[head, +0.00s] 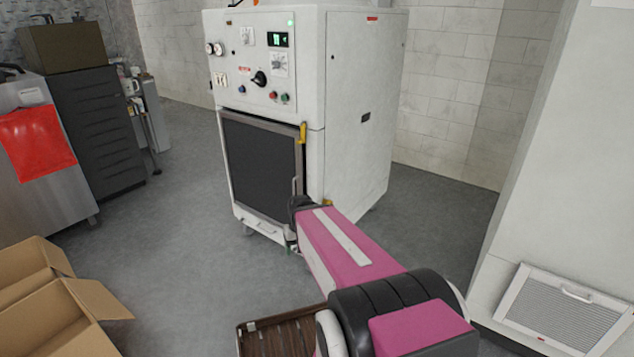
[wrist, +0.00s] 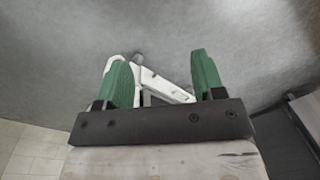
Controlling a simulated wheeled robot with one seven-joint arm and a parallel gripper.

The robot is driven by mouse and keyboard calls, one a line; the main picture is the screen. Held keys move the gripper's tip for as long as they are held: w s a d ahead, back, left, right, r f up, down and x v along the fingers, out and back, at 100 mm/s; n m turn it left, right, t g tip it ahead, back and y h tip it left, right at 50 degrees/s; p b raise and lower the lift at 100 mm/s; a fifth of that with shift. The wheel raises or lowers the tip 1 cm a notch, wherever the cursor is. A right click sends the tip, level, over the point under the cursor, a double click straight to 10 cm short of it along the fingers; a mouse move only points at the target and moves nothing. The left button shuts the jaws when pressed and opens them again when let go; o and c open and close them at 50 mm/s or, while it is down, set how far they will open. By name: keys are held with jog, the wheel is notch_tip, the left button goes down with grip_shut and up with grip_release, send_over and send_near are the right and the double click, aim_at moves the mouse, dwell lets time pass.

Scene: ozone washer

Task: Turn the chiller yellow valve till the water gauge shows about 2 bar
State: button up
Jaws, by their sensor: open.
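The chiller appears to be the white cabinet (head: 365,110) with a dark front grille, upright in the head view. A yellow handle (head: 303,132) is on its front right edge, at the top of the grille. A second small yellow part (head: 327,203) shows low on the same edge, partly behind my arm. I cannot tell which is the valve.
The panel carries a black rotary knob (head: 260,78) and a lit display (head: 278,40). An open cardboard box (head: 60,310) is at lower left, with a dark drawer unit (head: 95,130) behind. A white vented panel (head: 560,310) is at right. Grey floor left of the cabinet is clear.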

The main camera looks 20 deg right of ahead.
jog(key=w+d+f+m+t+y, duration=0.1)
jog(key=w+d+f+t+y, duration=0.2)
jog(key=w+d+y, duration=0.3)
jog(key=w+d+f+t+y, duration=0.2)
jog(key=w+d+f+y, duration=0.15)
jog(key=w, duration=0.55)
jog(key=w+d+m+t, duration=0.1)
jog(key=w+d+t, duration=0.3)
jog(key=d, duration=0.6)
jog(key=w+d+m+t, duration=0.2)
jog(key=d+t, duration=0.4)
jog(key=d, duration=0.4)
jog(key=x, duration=1)
jog(key=shift+w+a+f, duration=0.1)
jog(key=shift+w+a, duration=0.1)
jog(key=shift+a, duration=0.2)
jog(key=shift+c, duration=0.4)
jog(key=c, duration=0.9)
